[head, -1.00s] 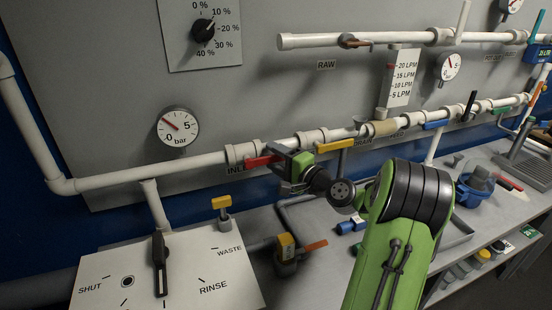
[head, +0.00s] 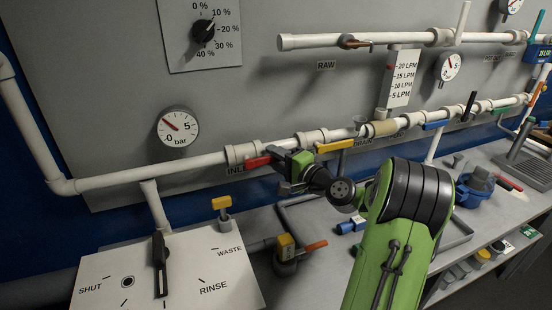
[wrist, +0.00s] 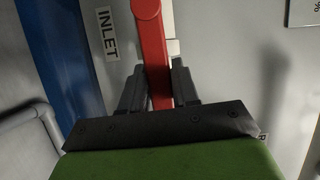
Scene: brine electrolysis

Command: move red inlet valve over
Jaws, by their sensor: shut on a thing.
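The red inlet valve handle (head: 257,162) lies along the white pipe beside the "INLET" label (head: 241,170). In the wrist view the red handle (wrist: 152,50) runs down between the two dark fingers of my gripper (wrist: 160,85). My gripper (head: 278,158) is shut on the handle near its right end in the head view. The fingertips sit one on each side of the red bar. The handle's far lower part is hidden behind the gripper body in the wrist view.
A yellow handle (head: 334,146) is on the same pipe just right of my gripper. A pressure gauge (head: 178,126) is above left. A panel marked SHUT, RINSE and WASTE (head: 205,270) with a black lever is below left. The grey wall panel stands close behind the pipe.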

